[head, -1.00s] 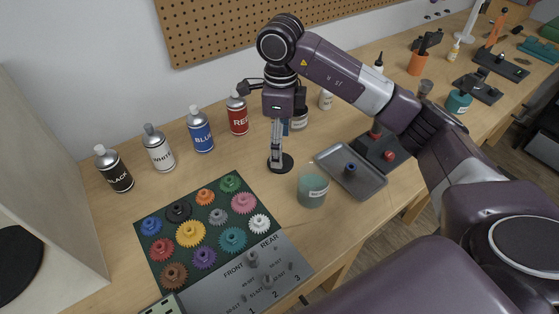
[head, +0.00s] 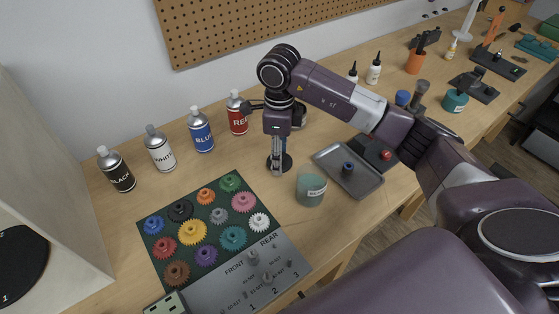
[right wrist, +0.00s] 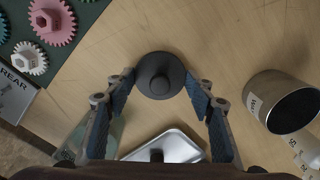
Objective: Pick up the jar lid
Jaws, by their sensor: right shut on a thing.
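The jar lid (head: 287,165) is a dark round disc with a small central knob. In the head view it is low at the wood table, partly covered by the fingers of my right gripper (head: 278,158). In the right wrist view the lid (right wrist: 160,88) lies between the fingertips of my right gripper (right wrist: 160,80), which is shut on it at the rim, one finger on each side. Any gap between lid and table is too small to tell. A greenish glass jar (head: 311,190) with a label stands just right of the lid. My left gripper is not in view.
Several spray cans (head: 201,131) stand along the wall. A green gear board (head: 168,220) lies at the front left. A metal tray (head: 330,155) holding a small dark blue piece is right of the jar. A cylindrical can (right wrist: 285,100) stands nearby.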

